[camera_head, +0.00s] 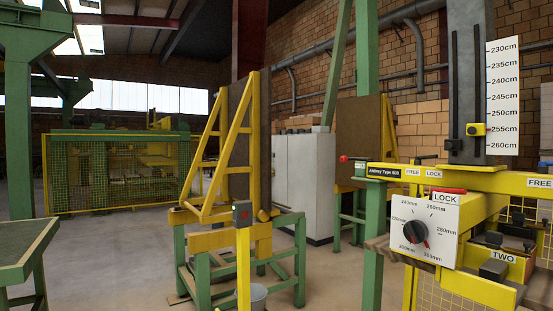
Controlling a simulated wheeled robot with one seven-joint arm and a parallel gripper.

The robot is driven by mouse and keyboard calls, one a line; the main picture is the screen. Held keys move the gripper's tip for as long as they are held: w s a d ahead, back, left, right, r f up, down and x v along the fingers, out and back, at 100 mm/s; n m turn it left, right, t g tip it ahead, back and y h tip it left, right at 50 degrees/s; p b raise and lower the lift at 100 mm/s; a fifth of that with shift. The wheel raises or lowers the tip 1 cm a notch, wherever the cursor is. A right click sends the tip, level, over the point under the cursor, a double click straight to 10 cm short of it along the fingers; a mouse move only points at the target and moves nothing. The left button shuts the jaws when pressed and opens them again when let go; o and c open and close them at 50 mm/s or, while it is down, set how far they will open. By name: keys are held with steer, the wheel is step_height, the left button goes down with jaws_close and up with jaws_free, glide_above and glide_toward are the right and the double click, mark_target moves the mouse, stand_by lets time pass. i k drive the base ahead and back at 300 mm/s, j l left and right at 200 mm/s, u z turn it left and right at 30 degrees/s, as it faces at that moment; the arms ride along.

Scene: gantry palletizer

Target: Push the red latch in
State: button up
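A flat red piece (449,190) sits on the top edge of a white dial box (410,222), just above a "LOCK" label (445,199). A small red knob (344,158) sticks out at the left end of the yellow beam, near a second "FREE LOCK" label (424,173). I cannot tell for sure which of these is the red latch, nor how far either is pushed in. My gripper is not in view.
The dial box carries a black knob (414,231) with a red mark. A green post (370,245) stands left of the dial box. Open floor (120,255) lies at left.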

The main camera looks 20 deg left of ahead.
mark_target(343, 159)
steer(key=i+j+u, duration=0.4)
steer(key=i, duration=0.4)
steer(key=i+u, duration=0.4)
steer(key=i, duration=0.4)
steer(key=i+z, duration=0.25)
steer(key=i, duration=0.25)
steer(key=i+j+z, duration=0.2)
steer(key=i, duration=0.25)
steer(key=i+j+z, duration=0.25)
steer(key=i, duration=0.2)
